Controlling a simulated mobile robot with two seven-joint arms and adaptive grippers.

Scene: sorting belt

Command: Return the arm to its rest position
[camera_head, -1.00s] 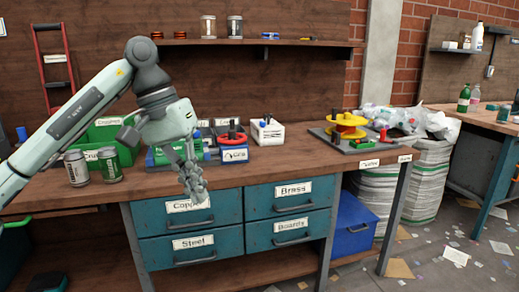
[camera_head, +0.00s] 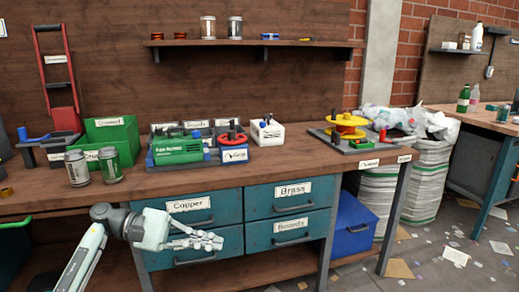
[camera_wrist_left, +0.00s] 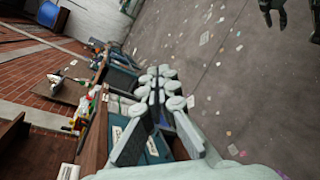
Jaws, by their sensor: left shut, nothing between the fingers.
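My left arm comes in from the lower left of the head view. Its gripper (camera_head: 212,241) is shut and empty, pointing right. It hangs below the bench top, in front of the teal drawers labelled Copper and Steel (camera_head: 180,262). The Steel label is hidden behind it. In the left wrist view the closed fingers (camera_wrist_left: 158,85) show with the grey floor behind. My right gripper does not show in the head view; a dark shape at the top of the wrist view is too unclear to name.
A blue box (camera_head: 352,225) stands under the bench. White sacks (camera_head: 420,180) stand at the right. The floor right of the bench is littered with scraps.

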